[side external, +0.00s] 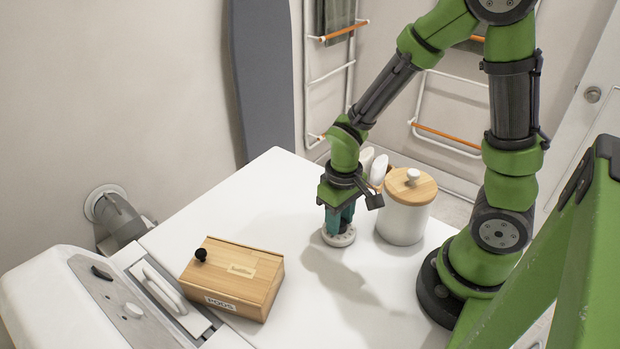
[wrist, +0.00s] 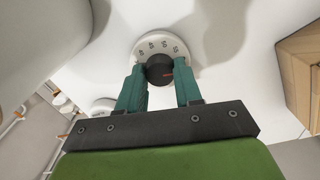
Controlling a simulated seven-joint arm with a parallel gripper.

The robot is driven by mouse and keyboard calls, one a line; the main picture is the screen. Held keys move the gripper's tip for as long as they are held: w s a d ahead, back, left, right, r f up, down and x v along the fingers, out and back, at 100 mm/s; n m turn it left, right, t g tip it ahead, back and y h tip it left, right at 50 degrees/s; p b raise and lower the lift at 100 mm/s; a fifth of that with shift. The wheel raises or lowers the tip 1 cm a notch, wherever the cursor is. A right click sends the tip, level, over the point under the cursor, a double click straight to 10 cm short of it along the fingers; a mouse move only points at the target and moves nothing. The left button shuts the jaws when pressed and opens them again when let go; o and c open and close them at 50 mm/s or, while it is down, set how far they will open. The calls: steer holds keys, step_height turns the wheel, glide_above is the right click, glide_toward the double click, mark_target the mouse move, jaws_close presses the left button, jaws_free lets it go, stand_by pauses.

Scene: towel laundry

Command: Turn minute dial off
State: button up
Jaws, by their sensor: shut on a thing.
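The minute dial (side external: 339,237) is a small white round timer on the white top, just left of the jar. My gripper (side external: 340,226) points straight down over the dial. In the wrist view its teal fingers (wrist: 161,82) stand on both sides of the knob and are shut on it. The near part of the dial is hidden by the fingers and the gripper body.
A white jar with a wooden lid (side external: 405,212) stands close to the right of the dial. A wooden box with a black knob (side external: 234,277) lies at the left front. White bottles (side external: 372,165) stand behind. The white top (side external: 255,200) is clear between box and dial.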

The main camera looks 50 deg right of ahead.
steer(key=shift+n, duration=0.9)
steer(key=o, duration=1.1)
steer(key=shift+c, duration=0.2)
steer(key=shift+r, duration=0.1)
step_height(320, 180, up, 17)
